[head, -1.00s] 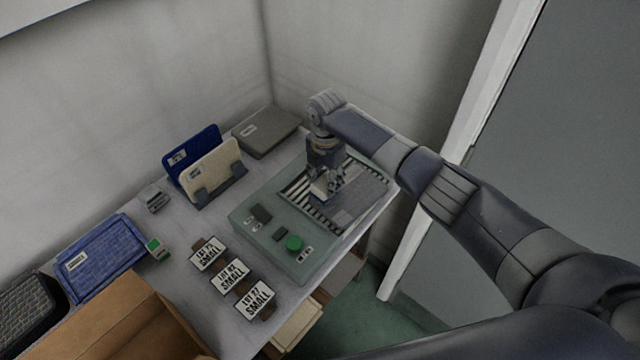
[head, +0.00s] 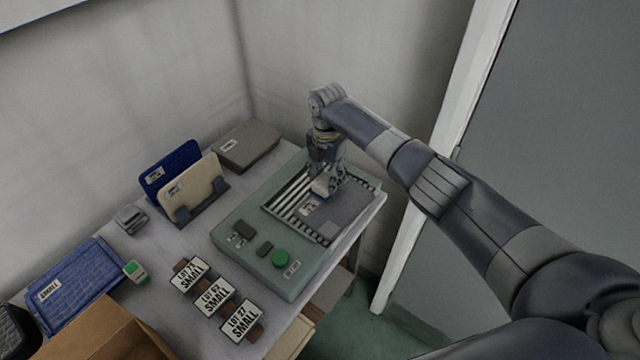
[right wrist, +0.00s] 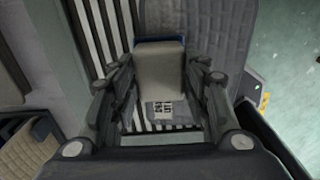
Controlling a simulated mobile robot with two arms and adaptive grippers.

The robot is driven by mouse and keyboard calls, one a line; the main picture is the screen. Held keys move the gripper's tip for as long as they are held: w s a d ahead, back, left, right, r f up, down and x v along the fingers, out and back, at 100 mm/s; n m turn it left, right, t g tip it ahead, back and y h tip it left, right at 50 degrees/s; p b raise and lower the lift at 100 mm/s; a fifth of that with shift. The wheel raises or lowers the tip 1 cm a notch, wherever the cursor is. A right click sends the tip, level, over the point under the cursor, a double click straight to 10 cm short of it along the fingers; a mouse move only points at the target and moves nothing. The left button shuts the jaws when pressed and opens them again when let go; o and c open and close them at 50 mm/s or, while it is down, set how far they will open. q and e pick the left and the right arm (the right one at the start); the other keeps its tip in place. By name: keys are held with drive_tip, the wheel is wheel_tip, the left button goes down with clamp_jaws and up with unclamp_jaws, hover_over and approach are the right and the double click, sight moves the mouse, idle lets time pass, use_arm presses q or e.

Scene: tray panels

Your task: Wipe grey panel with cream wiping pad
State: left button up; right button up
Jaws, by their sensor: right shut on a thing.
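The grey panel (head: 345,208) lies flat on the slatted bed of a green-grey machine (head: 230,230). Its white label (head: 311,207) shows beside the gripper; the panel also shows in the right wrist view (right wrist: 222,25). My right gripper (head: 325,185) points down over the panel's far left part. It is shut on the cream wiping pad (right wrist: 160,75), a small block with a blue edge, between its fingers. The pad is at the panel's surface; whether it touches cannot be told. My left gripper is not in view.
A rack left of the machine holds a blue panel (head: 172,165) and a cream panel (head: 190,190). A grey box (head: 248,143) lies behind.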

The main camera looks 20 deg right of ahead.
drive_tip(key=shift+w+d, duration=0.15)
drive_tip(key=shift+d, duration=0.05)
drive_tip(key=w+d+b, duration=0.1)
drive_tip(key=d+b, duration=0.1)
drive_tip(key=shift+w+d+f+b, duration=0.1)
drive_tip(key=shift+w+b, duration=0.05)
drive_tip(key=shift+b, duration=0.15)
drive_tip(key=shift+w+d, duration=0.2)
drive_tip(key=shift+d, duration=0.05)
drive_tip(key=w+d+b, duration=0.1)
drive_tip(key=b, duration=0.1)
drive_tip(key=shift+d+b, duration=0.25)
drive_tip(key=shift+b, duration=0.05)
drive_tip(key=shift+w+d+b, duration=0.3)
drive_tip(key=shift+d+b, duration=0.25)
drive_tip(key=shift+b, duration=0.15)
wheel_tip(320, 180, up, 6)
drive_tip(key=p, duration=0.5)
